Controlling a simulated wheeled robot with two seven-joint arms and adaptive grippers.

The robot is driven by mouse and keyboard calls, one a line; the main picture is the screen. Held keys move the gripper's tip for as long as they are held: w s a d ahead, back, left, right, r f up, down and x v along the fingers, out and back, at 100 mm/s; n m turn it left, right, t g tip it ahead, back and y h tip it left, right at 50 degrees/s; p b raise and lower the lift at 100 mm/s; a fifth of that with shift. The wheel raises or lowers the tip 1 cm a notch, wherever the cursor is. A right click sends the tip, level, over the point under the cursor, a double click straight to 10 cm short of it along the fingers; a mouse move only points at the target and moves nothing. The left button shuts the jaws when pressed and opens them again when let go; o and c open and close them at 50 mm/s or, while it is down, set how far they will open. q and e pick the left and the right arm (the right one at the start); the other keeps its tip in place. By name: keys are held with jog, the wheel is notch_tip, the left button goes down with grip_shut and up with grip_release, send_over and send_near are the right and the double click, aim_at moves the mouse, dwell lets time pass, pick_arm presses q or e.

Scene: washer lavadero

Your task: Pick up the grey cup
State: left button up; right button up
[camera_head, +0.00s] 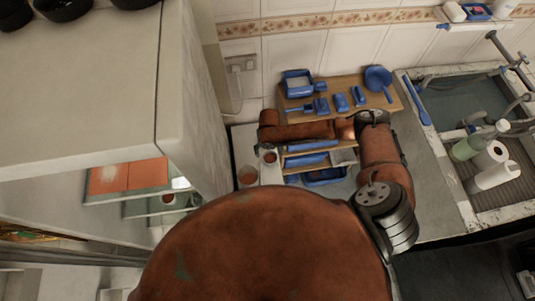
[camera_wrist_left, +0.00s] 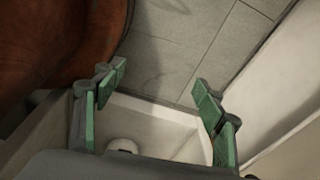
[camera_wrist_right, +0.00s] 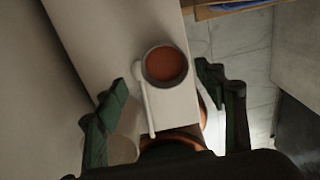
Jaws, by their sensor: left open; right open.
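A round cup with a grey rim and reddish-brown inside (camera_wrist_right: 165,66) stands on a pale narrow surface (camera_wrist_right: 125,35) in the right wrist view. My right gripper (camera_wrist_right: 160,86) is open, its green fingers on either side below the cup, with nothing held. A thin white rod (camera_wrist_right: 146,105) lies beside the cup. In the head view two small cups with reddish insides (camera_head: 248,176) show left of my right arm; I cannot tell which matches. My left gripper (camera_wrist_left: 158,84) is open and empty above a white basin-like recess (camera_wrist_left: 155,125); it does not show in the head view.
A wooden shelf (camera_head: 350,113) with blue items stands against the tiled wall, partly behind my right arm. A sink (camera_head: 455,100) is at right, with bottles and a paper roll (camera_head: 495,177). A tall pale cabinet (camera_head: 195,110) bounds the left.

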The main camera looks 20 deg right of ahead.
aim_at(270, 158)
jog(key=f, duration=0.3)
jog(key=shift+s+d+f, duration=0.2)
jog(key=shift+s+f, duration=0.05)
jog(key=shift+f, duration=0.05)
notch_tip(270, 158, down, 3)
jog(key=shift+d+r, duration=0.1)
jog(key=shift+r, duration=0.1)
jog(key=shift+f, duration=0.55)
jog(key=shift+c, duration=1.2)
jog(key=c, duration=1.1)
pick_arm(q)
jog(key=shift+s+a+f, duration=0.1)
jog(key=shift+s+f, duration=0.05)
jog(key=shift+s, duration=0.45)
jog(key=shift+s+a+f, duration=0.1)
jog(key=shift+s, duration=0.5)
pick_arm(e)
jog(key=shift+c, duration=0.6)
pick_arm(q)
jog(key=shift+w, duration=0.1)
pick_arm(e)
jog(key=shift+r, duration=0.1)
